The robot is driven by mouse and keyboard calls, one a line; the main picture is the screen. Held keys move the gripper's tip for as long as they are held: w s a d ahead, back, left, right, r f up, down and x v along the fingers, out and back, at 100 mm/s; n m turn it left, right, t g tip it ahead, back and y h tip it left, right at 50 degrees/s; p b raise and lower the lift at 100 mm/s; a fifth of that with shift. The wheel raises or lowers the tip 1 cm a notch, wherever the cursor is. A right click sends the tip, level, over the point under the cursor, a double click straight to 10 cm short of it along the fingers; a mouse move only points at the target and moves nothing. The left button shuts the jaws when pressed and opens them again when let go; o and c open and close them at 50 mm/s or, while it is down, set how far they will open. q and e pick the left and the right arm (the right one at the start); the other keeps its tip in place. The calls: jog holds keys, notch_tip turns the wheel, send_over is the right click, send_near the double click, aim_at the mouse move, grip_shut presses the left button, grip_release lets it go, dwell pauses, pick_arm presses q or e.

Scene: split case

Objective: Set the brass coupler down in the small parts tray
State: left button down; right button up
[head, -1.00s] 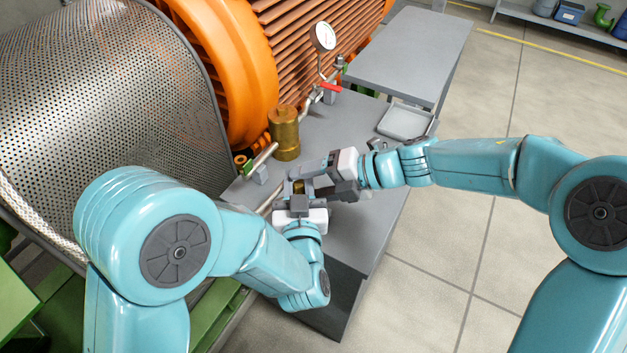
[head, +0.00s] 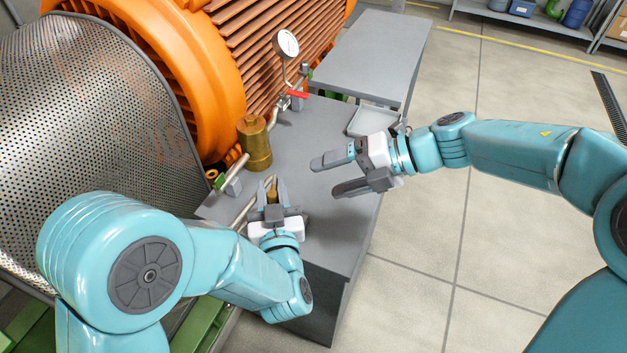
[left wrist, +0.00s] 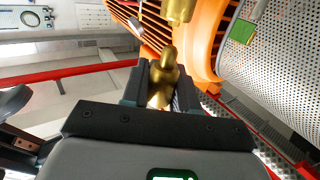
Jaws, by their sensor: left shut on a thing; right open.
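The brass coupler (head: 273,188) is small and gold-coloured and is held between the fingers of my left gripper (head: 269,192), above the grey bench. In the left wrist view the coupler (left wrist: 163,80) shows upright between the jaws, its lower end partly hidden. My right gripper (head: 331,175) is open and empty, fingers pointing left, to the right of the left gripper. The small parts tray (head: 369,121) is shallow and grey, on the bench's right side beyond my right gripper. It looks empty, with its near right part hidden by my right arm.
A larger brass cylinder (head: 254,145) stands on the pipework behind my left gripper. A pressure gauge (head: 286,44) and a red-handled valve (head: 297,94) rise beside the orange machine (head: 215,80). The middle of the bench (head: 322,222) is clear. A second grey table (head: 370,50) stands behind.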

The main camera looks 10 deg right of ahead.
pick_arm(q)
jog(key=s+a+f+m+g+h, duration=0.1)
jog(key=f+m+g+h, duration=0.3)
jog(key=m+g+h, duration=0.4)
jog(key=s+a+f+m+g+h, duration=0.1)
jog(key=a+f+m+g+h, duration=0.2)
jog(key=f+m+g+h, duration=0.2)
jog(key=shift+s+a+f+m+g+h, duration=0.2)
jog(key=shift+s+m+g+h, duration=0.2)
jog(key=shift+m+g+h, duration=1.85)
jog(key=shift+t+h, duration=0.25)
jog(key=shift+t, duration=0.1)
